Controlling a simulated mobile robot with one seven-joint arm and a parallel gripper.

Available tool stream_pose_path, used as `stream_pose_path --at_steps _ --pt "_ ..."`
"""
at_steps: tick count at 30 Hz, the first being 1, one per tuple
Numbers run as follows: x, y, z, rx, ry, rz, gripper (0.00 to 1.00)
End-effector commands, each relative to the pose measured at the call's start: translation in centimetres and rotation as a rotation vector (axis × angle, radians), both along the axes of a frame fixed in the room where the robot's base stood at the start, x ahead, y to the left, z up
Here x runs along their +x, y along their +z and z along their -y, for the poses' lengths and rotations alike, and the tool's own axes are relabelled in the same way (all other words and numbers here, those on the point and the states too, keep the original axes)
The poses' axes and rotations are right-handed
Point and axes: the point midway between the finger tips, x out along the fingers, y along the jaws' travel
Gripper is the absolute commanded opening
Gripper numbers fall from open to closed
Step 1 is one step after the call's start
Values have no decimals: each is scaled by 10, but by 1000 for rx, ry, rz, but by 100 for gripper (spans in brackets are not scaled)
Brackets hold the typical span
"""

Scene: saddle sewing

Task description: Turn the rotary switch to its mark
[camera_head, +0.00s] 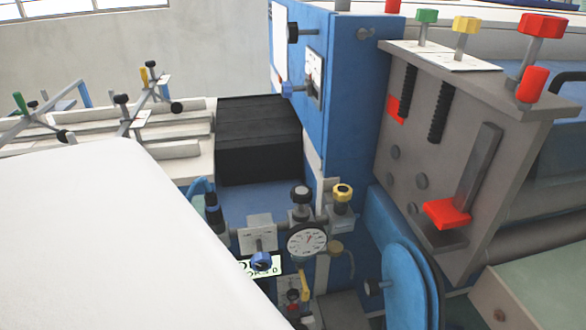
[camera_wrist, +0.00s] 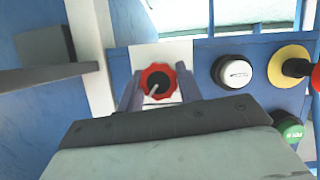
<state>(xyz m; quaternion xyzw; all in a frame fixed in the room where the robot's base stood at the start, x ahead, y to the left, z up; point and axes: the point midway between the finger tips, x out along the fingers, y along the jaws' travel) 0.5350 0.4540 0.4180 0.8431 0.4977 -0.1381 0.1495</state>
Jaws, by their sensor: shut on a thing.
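The rotary switch (camera_wrist: 159,80) is a red scalloped knob with a dark centre, set on a white plate (camera_wrist: 174,50) on a blue panel. A light pointer line on the knob points toward the lower left in the wrist view. My gripper (camera_wrist: 160,75) has its two grey fingers on the left and right sides of the knob, shut on it. The mark cannot be made out; it may be hidden by the knob or fingers. In the head view, neither this switch nor my gripper can be picked out.
Right of the knob are a white button (camera_wrist: 232,72), a red button on a yellow base (camera_wrist: 290,62) and a green button (camera_wrist: 289,130). A grey bar (camera_wrist: 50,78) juts in at left. The head view shows a pressure gauge (camera_head: 307,242) and a grey lever panel (camera_head: 440,130).

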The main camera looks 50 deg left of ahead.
Motion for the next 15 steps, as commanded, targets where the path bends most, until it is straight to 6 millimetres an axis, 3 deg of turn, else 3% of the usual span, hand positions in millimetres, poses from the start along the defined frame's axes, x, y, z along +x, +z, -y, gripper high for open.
stream_pose_path --at_steps 15 --pt "-5 9 -8 -98 22 200 13"
